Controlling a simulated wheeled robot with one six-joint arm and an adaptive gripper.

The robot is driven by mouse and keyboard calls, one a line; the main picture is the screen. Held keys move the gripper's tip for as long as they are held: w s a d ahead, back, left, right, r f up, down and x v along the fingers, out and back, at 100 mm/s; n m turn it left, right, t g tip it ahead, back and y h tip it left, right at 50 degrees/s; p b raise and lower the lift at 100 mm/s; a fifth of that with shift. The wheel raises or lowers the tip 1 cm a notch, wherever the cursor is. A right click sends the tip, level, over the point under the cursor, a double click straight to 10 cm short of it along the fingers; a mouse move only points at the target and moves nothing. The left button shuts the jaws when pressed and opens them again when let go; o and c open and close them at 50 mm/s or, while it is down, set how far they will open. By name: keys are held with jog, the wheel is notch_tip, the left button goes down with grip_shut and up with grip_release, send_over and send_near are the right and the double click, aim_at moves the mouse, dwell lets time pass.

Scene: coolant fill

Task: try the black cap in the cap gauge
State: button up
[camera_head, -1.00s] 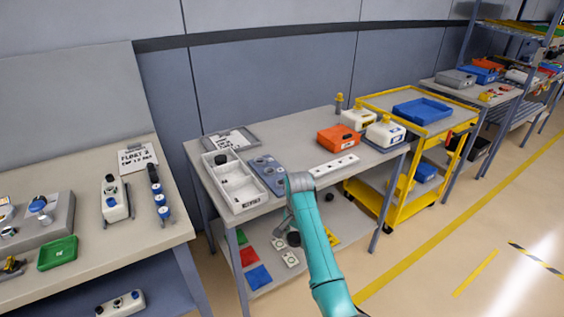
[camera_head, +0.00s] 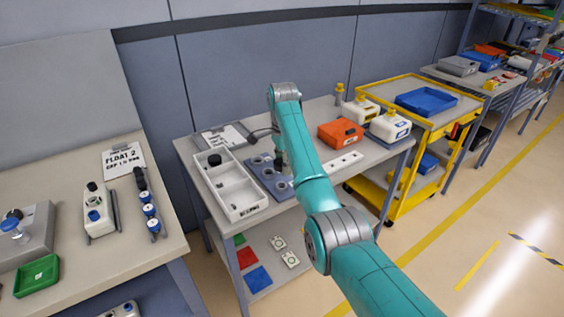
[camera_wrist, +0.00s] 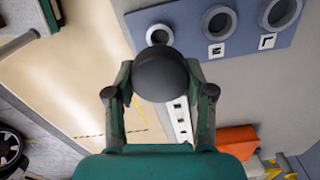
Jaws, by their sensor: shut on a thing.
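My gripper (camera_wrist: 158,92) is shut on a round black cap (camera_wrist: 162,75), which sits between its two fingers in the wrist view. The cap gauge (camera_wrist: 250,38) is a blue-grey plate with several grey rings, two of them marked M and L. In the head view my gripper (camera_head: 281,162) hangs over the gauge (camera_head: 256,172), and my arm partly covers both.
A white divided tray (camera_head: 245,212) left of the gauge holds another black cap-like piece (camera_head: 214,160). A clipboard (camera_head: 222,136) lies behind. A white strip with dark holes (camera_head: 344,163), an orange box (camera_head: 340,132) and white jugs (camera_head: 389,126) stand to the right.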

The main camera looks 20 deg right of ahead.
send_over(283, 188)
jog(key=shift+s+a+f, duration=0.1)
jog(key=shift+f, duration=2.6)
jog(key=shift+f, duration=1.2)
jog(key=o, duration=1)
jog(key=shift+r, duration=0.1)
notch_tip(283, 188, up, 12)
jog(key=shift+f, duration=0.1)
jog(key=shift+o, duration=0.2)
